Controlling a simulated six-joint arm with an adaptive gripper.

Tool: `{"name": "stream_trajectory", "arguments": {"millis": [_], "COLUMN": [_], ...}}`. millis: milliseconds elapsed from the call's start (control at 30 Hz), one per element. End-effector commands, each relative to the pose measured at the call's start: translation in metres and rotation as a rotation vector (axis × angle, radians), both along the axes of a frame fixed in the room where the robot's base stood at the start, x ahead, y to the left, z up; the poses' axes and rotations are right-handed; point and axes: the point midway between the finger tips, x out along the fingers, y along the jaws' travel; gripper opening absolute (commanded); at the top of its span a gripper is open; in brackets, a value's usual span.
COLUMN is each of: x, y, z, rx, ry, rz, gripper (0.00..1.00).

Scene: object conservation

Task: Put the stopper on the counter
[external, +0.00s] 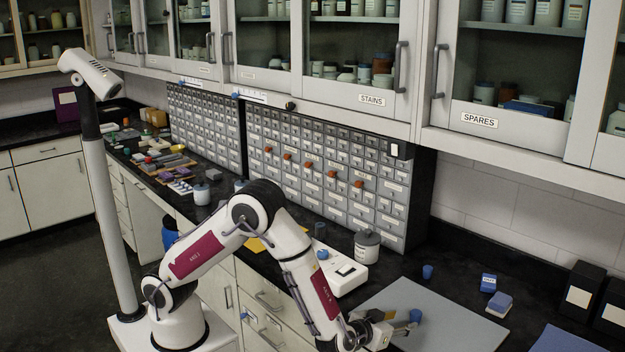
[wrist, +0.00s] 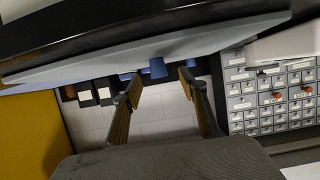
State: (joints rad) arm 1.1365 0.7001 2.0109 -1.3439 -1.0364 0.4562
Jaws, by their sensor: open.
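A small blue stopper (external: 415,316) is at the right end of my gripper (external: 394,322) in the external view, above or on the grey mat (external: 445,312). In the wrist view, which is turned nearly upside down, a blue piece (wrist: 157,67) shows between the spread fingertips of my gripper (wrist: 159,75). It seems to stand on the mat. The fingers are open, with a gap visible on both sides of it. Another small blue piece (external: 427,271) stands on the dark counter (external: 395,262) behind the mat.
Blue-and-white boxes (external: 488,283) and (external: 499,304) lie right of the mat. Black boxes (external: 583,290) stand at the far right. A white device (external: 348,273) and a lidded jar (external: 367,246) are left of the mat. A drawer cabinet (external: 330,165) lines the wall. Bare counter lies behind the mat.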

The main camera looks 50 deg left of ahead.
Motion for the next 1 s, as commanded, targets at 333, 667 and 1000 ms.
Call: {"name": "stream_trajectory", "arguments": {"millis": [333, 667, 1000], "x": [0.019, 0.025, 0.036], "y": [0.0, 0.0, -0.002], "z": [-0.007, -0.009, -0.01], "rx": [-0.001, 0.0, -0.001], "ry": [0.001, 0.001, 0.001], "rz": [0.001, -0.001, 0.002], "gripper": [0.42, 0.42, 0.42]}}
